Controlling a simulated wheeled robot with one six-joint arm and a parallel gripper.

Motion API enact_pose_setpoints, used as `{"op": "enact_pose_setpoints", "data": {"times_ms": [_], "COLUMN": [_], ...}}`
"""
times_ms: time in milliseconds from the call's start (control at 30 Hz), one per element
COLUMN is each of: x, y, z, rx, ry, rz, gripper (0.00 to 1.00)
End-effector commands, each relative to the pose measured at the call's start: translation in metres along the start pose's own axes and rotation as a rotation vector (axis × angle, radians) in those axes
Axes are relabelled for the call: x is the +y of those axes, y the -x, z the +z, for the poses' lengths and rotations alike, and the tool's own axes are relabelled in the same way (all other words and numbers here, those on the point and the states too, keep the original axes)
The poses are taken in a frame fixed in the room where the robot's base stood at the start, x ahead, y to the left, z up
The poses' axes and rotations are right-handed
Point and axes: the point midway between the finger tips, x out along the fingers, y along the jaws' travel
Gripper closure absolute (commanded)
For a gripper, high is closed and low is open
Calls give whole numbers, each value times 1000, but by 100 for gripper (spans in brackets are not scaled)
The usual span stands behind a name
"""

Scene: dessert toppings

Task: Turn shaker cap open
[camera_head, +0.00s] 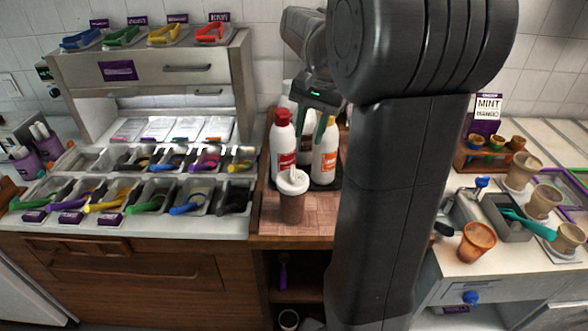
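A shaker with a brown body (291,208) and a white cap (293,182) stands upright near the front of the wooden counter section. A small white tip sticks up from the cap. My gripper (309,140) hangs from my dark arm, above and slightly right of the shaker in the picture. Its two greenish fingers point down and are apart, with nothing seen between them. It is not touching the cap. From this view I cannot tell whether the cap is turned open or closed.
A red-capped white bottle (283,143) and an orange-labelled white bottle (325,158) stand on a dark tray close behind the shaker. Topping bins (148,196) with scoops lie left. Wood before the shaker is clear.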

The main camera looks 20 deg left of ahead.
Motion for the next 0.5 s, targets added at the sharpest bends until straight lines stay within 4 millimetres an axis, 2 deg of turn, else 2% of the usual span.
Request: {"op": "enact_pose_setpoints", "data": {"times_ms": [33,200,367,500], "x": [-12,-34,-40,-38], "y": [3,18,23,11], "z": [6,17,20,18], "rx": [35,119,147,146], "ry": [101,329,403,406], "rz": [36,127,160,164], "gripper": [67,67,67,67]}}
